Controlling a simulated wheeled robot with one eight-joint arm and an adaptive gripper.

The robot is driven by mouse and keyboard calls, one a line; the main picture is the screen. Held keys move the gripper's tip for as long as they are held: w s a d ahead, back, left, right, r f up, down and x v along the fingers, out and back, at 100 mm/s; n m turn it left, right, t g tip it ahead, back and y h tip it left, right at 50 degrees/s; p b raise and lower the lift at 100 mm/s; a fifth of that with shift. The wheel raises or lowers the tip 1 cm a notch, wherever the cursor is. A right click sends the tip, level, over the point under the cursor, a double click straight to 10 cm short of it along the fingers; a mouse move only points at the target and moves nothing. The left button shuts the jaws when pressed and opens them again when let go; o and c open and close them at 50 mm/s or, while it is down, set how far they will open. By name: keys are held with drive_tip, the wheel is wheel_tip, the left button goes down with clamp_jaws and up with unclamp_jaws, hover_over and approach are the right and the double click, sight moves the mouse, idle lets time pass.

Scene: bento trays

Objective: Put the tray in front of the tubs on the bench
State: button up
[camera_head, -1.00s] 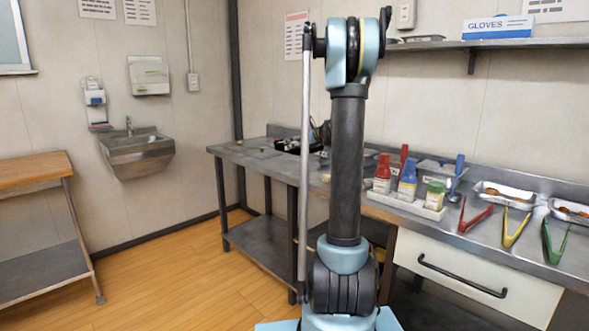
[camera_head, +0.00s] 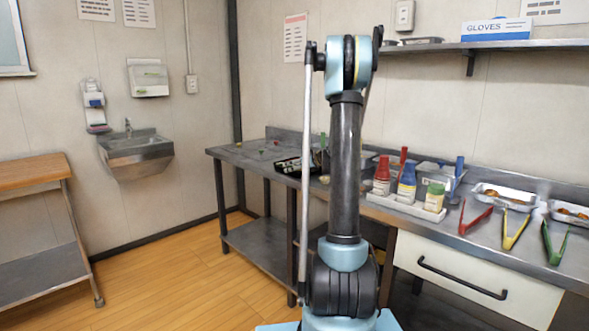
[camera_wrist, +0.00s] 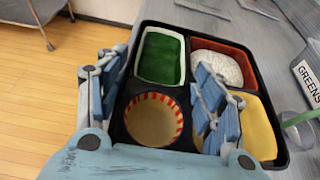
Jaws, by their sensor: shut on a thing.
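The tray (camera_wrist: 269,105) is a black bento tray with a green filling, a white rice-like filling, a yellow filling and a red-striped round cup (camera_wrist: 152,118). In the head view the tray (camera_head: 288,165) is at the front edge of the bench, partly behind my arm. My gripper (camera_wrist: 160,95) is shut on the tray, with its fingers either side of the cup; the exact grip line is hard to see. I cannot make out the tubs clearly in the head view.
The bench's left end (camera_head: 235,153) is mostly clear, with small coloured bits at the back. A clear cup with a green straw (camera_wrist: 304,125) is close to the tray's right. Bottles (camera_head: 407,181) stand in a white holder right of my arm, then coloured tongs (camera_head: 512,232).

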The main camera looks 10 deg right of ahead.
drive_tip(key=o, duration=1.1)
drive_tip(key=shift+o, duration=0.2)
drive_tip(key=v, duration=1.2)
drive_tip(key=shift+f, duration=0.1)
drive_tip(key=s+a+f+n+g+h, duration=0.1)
drive_tip(key=s+a+n+g, duration=0.1)
drive_tip(key=s+a+n, duration=0.45)
drive_tip(key=s+a+f+n+g, duration=0.1)
drive_tip(key=s+f+n, duration=0.15)
drive_tip(key=s, duration=0.65)
drive_tip(key=s+a+f+n+g+h, duration=0.1)
drive_tip(key=s+a+n+g, duration=0.1)
drive_tip(key=s+a+n, duration=0.45)
drive_tip(key=s+d+f+n+g+h, duration=0.1)
drive_tip(key=s+d+f+n+h, duration=0.1)
drive_tip(key=s, duration=0.6)
drive_tip(key=s+d+f+n+g+h, duration=0.1)
drive_tip(key=s+d+f+n+h, duration=0.1)
drive_tip(key=s+f+n, duration=0.3)
drive_tip(key=s+d+f+n+g+h, duration=0.1)
drive_tip(key=s+d+f+n, duration=0.2)
drive_tip(key=s+n, duration=0.3)
drive_tip(key=s, duration=0.5)
drive_tip(key=shift+s+f+g+h, duration=0.3)
drive_tip(key=shift+h, duration=0.1)
drive_tip(key=shift+n, duration=0.25)
